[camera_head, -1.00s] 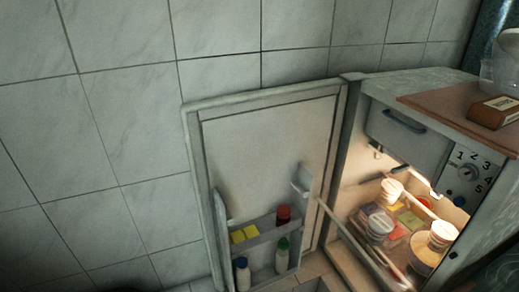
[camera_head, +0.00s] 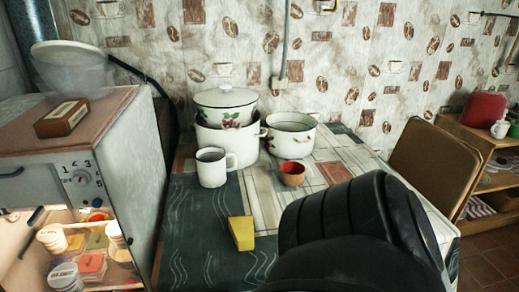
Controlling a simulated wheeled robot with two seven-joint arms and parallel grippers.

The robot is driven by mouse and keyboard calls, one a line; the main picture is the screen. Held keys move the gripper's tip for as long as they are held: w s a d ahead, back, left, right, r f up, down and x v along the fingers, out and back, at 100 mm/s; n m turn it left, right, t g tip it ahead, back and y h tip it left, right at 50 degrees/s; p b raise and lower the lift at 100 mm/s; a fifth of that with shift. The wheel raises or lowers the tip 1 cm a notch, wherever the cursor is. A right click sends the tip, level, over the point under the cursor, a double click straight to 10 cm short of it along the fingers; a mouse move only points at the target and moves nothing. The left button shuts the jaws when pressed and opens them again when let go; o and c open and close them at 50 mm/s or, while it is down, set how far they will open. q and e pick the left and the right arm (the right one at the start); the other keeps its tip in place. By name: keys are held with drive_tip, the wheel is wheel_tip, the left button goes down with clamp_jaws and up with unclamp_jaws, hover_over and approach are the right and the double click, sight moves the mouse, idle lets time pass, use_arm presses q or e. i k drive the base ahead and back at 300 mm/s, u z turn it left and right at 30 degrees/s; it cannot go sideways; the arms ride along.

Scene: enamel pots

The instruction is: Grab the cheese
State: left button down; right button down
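A yellow wedge that looks like the cheese (camera_head: 241,233) lies on the dark, wavy-patterned part of the table (camera_head: 190,235), near its front. A large black part of my own arm fills the lower right and covers part of the table, just right of the wedge. No gripper fingers show in the head view, so neither gripper can be seen.
White enamel pots (camera_head: 290,138), a white mug (camera_head: 212,168) and a small brown cup (camera_head: 292,173) stand behind the wedge. The open fridge (camera_head: 130,160) with food tubs is at left. A brown chair (camera_head: 437,165) is at right.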

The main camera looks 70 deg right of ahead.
sight(241, 228)
drive_tip(key=u, duration=1.75)
drive_tip(key=k, duration=1.3)
drive_tip(key=z, duration=1.45)
